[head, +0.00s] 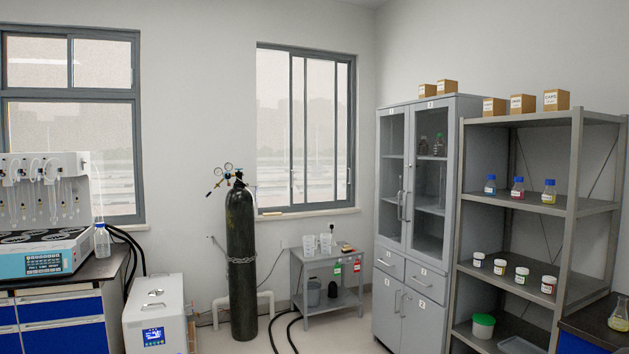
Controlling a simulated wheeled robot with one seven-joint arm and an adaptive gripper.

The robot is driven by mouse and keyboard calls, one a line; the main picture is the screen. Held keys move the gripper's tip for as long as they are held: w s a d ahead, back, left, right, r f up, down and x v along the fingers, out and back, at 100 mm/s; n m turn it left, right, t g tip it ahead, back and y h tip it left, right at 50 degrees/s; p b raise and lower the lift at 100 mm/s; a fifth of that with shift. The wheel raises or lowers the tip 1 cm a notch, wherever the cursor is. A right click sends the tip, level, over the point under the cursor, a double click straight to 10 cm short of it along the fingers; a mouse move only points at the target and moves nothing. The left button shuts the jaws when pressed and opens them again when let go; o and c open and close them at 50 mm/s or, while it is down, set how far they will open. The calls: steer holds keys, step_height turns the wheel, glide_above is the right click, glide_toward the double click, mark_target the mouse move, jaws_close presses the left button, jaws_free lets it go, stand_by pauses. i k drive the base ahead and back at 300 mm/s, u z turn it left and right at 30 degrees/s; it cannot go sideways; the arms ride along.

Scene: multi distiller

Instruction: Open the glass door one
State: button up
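A tall grey cabinet (412,260) stands against the right wall. Its upper part has two narrow glass doors side by side, the left glass door (391,165) and the right glass door (429,185). Both look closed. Vertical bar handles (403,206) sit near the seam between them. Bottles (437,146) show behind the right glass. My gripper is not in view.
A grey open shelf rack (576,190) with bottles and jars stands right of the cabinet. A low grey table (327,256) and a black gas cylinder (241,260) stand left. A white machine (156,316) and a blue-fronted bench (60,305) are far left. Floor before the cabinet is partly visible and clear.

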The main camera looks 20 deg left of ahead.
mark_target(392, 124)
steer(key=u, duration=0.1)
steer(key=i, duration=2.85)
steer(key=u, duration=0.5)
steer(key=i, duration=1)
steer(key=u, duration=0.3)
